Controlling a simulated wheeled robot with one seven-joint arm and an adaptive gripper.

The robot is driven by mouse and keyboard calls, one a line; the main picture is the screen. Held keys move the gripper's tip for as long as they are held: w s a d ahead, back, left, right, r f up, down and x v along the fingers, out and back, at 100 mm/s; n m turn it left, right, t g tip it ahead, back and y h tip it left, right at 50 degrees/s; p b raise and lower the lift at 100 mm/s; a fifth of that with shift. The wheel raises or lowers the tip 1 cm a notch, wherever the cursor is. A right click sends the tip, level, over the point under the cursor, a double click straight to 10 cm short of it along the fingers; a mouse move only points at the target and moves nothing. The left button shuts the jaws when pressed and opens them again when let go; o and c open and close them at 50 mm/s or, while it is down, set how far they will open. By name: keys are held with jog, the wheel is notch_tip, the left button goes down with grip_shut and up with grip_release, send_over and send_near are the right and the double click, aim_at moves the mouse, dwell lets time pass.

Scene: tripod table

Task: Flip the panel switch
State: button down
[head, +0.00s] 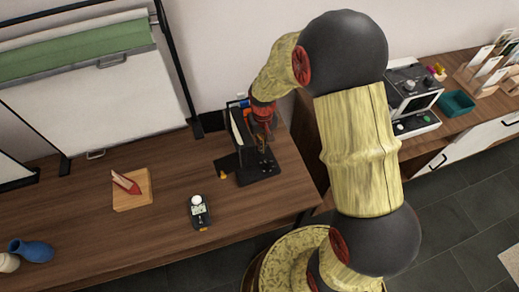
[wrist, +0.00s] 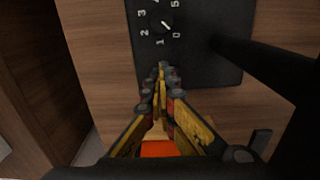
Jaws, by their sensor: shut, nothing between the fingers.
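My gripper (head: 264,152) is at the black stand (head: 262,176) on the near table, pointing down over its base. In the wrist view its fingers are shut with nothing between them, and the fingertips (wrist: 164,72) overlap the lower edge of a black panel (wrist: 200,62). The panel carries a dial (wrist: 163,24) with a white pointer and white numbers around it. I cannot tell whether the fingertips touch the panel. No separate switch lever can be made out; the fingers may hide part of the panel.
A dark post (wrist: 262,52) rises beside the dial. On the wooden table (head: 150,235) are a small meter (head: 199,212), a wooden block (head: 135,202) with a red piece and a blue vase (head: 34,251). A grey device (head: 414,88) and teal tray (head: 457,103) stand at right.

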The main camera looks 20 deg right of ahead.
aim_at(265, 158)
jog(key=shift+r, duration=0.1)
jog(key=shift+r+p, duration=2.75)
jog(key=shift+r, duration=0.7)
jog(key=shift+g, duration=0.6)
jog(key=s, duration=0.2)
jog(key=s+r, duration=0.1)
jog(key=s, duration=0.2)
jog(key=shift+s+r, duration=0.15)
jog(key=shift+s, duration=0.2)
jog(key=s+r+t, duration=0.2)
jog(key=s+r, duration=0.3)
jog(key=r, duration=0.4)
jog(key=s+r+t, duration=0.2)
jog(key=s+r, duration=0.3)
jog(key=r, duration=0.4)
jog(key=s+r+t, duration=0.2)
jog(key=s+r, duration=0.3)
jog(key=r, duration=0.4)
jog(key=shift+s+r+t, duration=0.35)
jog(key=shift+t, duration=0.05)
